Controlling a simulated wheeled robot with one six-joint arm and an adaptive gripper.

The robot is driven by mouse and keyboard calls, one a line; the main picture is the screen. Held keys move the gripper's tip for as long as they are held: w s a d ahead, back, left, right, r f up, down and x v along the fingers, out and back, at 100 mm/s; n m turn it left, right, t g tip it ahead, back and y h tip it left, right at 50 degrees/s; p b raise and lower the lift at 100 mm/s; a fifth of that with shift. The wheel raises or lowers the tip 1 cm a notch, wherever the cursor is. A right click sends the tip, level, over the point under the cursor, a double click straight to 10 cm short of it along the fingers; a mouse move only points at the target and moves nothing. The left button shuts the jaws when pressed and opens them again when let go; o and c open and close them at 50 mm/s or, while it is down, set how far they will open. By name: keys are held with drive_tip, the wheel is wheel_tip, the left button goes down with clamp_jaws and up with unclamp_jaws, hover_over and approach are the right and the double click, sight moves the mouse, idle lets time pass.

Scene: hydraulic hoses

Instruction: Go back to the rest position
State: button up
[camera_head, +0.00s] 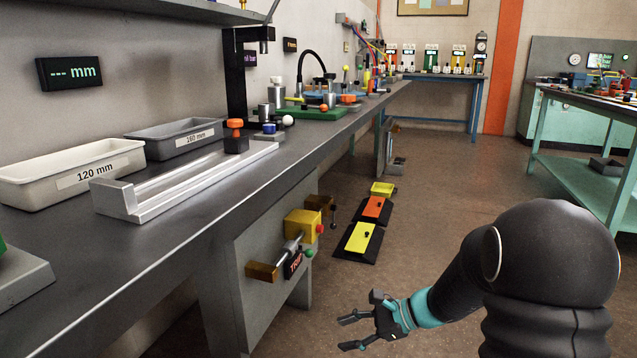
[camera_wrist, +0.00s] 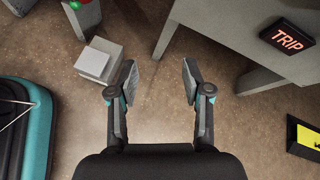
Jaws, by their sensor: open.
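My gripper (camera_head: 352,332) hangs low over the brown floor in the head view, in front of the bench and apart from it. Its two fingers are spread, with nothing between them. In the wrist view my gripper (camera_wrist: 160,82) also shows open and empty, with bare floor between and beyond the fingertips. My dark arm with a teal band reaches to it from the right in the head view.
The grey bench (camera_head: 230,185) runs along the left with a 120 mm tray (camera_head: 20,190), a 160 mm tray (camera_head: 150,150) and a metal channel (camera_head: 200,185). A yellow block (camera_head: 302,226) juts from its front. Yellow and orange pedals (camera_head: 358,240) lie on the floor.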

drive_tip(key=s+d+r+n+g+h+p, duration=0.1)
drive_tip(key=s+d+r+n+h, duration=0.25)
drive_tip(key=s+n, duration=0.35)
drive_tip(key=s+d+r+n+g+h+p, duration=0.1)
drive_tip(key=s+d+r+n+h+p, duration=0.2)
drive_tip(key=s, duration=0.5)
drive_tip(key=s+d+r+n+t+h+p, duration=0.1)
drive_tip(key=s+r+n+t+h, duration=0.1)
drive_tip(key=r, duration=0.5)
drive_tip(key=s+d+r+n+t+h+p, duration=0.1)
drive_tip(key=s+r+n+t+h+p, duration=0.1)
drive_tip(key=s+r, duration=0.5)
drive_tip(key=shift+s+n+t+h, duration=0.3)
drive_tip(key=shift+n+t+h, duration=0.35)
drive_tip(key=shift+n, duration=0.55)
drive_tip(key=shift+d, duration=0.1)
